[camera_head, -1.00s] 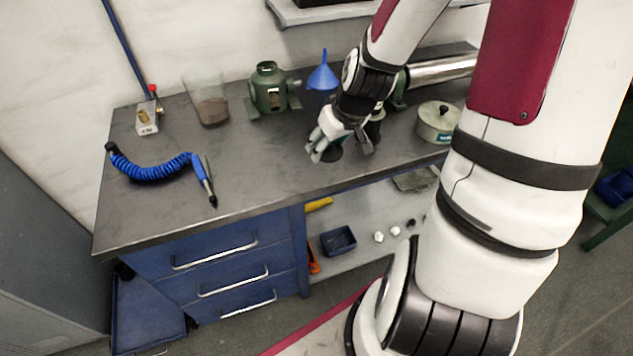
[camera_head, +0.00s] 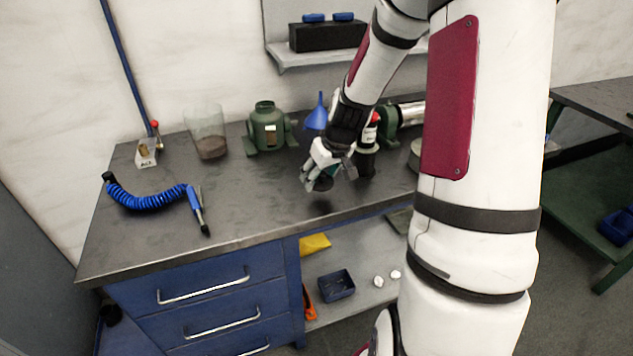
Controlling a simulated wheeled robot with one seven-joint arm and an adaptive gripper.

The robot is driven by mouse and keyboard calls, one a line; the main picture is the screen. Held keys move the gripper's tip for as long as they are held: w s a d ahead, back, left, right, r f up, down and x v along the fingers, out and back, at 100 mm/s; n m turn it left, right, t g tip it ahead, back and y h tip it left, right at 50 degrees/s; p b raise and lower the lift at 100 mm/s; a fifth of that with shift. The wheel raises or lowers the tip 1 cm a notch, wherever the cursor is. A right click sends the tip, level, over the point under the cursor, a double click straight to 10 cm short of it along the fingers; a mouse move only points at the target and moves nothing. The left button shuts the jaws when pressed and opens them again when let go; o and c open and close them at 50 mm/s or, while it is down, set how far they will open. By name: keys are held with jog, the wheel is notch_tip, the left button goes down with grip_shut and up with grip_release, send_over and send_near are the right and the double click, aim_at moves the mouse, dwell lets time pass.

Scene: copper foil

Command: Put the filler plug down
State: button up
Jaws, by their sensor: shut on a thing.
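My gripper (camera_head: 316,181) is over the grey bench top (camera_head: 255,205), close to its front edge and in front of the blue funnel. It is shut on a small dark round piece, the filler plug (camera_head: 324,184), which shows just below the fingers. The fingers hide part of the plug. I cannot tell whether the plug touches the bench top or hangs a little above it.
A dark bottle with a red top (camera_head: 367,155) stands close right of my gripper. Behind are the blue funnel (camera_head: 317,115), a green housing (camera_head: 268,130) and a clear beaker (camera_head: 207,130). A blue coiled air hose (camera_head: 150,197) lies left. Bench between hose and gripper is clear.

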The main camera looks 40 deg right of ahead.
aim_at(318, 179)
jog(key=shift+w+d+f, duration=0.1)
jog(key=shift+w+d, duration=0.2)
jog(key=shift+w, duration=0.4)
jog(key=shift+w+d, duration=0.3)
jog(key=shift+w, duration=0.4)
jog(key=shift+f, duration=1.75)
jog(key=shift+f, duration=0.1)
jog(key=o, duration=1.2)
jog(key=shift+c, duration=0.2)
